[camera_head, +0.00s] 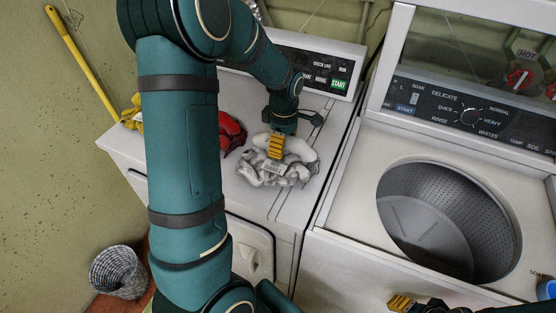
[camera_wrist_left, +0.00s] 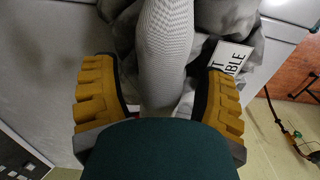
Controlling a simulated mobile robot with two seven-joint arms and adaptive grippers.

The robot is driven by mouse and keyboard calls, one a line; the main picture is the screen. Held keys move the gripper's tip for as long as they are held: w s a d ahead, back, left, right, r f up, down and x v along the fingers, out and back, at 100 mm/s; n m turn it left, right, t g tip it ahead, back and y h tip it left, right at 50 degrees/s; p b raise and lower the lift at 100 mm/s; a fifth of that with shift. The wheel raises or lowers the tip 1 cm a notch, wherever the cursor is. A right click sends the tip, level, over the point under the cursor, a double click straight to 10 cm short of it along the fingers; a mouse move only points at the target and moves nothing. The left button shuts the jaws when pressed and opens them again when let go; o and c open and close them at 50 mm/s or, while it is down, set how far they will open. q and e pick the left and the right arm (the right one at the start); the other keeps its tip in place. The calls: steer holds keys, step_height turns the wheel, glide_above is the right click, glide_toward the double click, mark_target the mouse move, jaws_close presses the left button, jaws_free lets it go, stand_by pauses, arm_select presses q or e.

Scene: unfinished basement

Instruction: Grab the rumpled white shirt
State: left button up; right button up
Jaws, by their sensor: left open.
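The rumpled white shirt (camera_head: 262,172) lies in a heap on top of the dryer at the left of the head view. My left gripper (camera_head: 276,148) points down at the far side of the heap. In the left wrist view its two yellow fingers (camera_wrist_left: 160,100) stand apart, with white cloth of the shirt (camera_wrist_left: 165,45) between them.
A red cloth (camera_head: 231,132) lies on the dryer (camera_head: 300,205) beside the shirt, partly behind my left arm. The open washer (camera_head: 360,160) with its drum stands to the right. A wicker basket (camera_head: 118,271) stands on the floor at lower left. A yellow handle (camera_head: 80,60) leans on the wall.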

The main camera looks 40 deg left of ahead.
arm_select(q)
steer(key=shift+f, duration=0.1)
steer(key=shift+c, duration=0.2)
jaws_close()
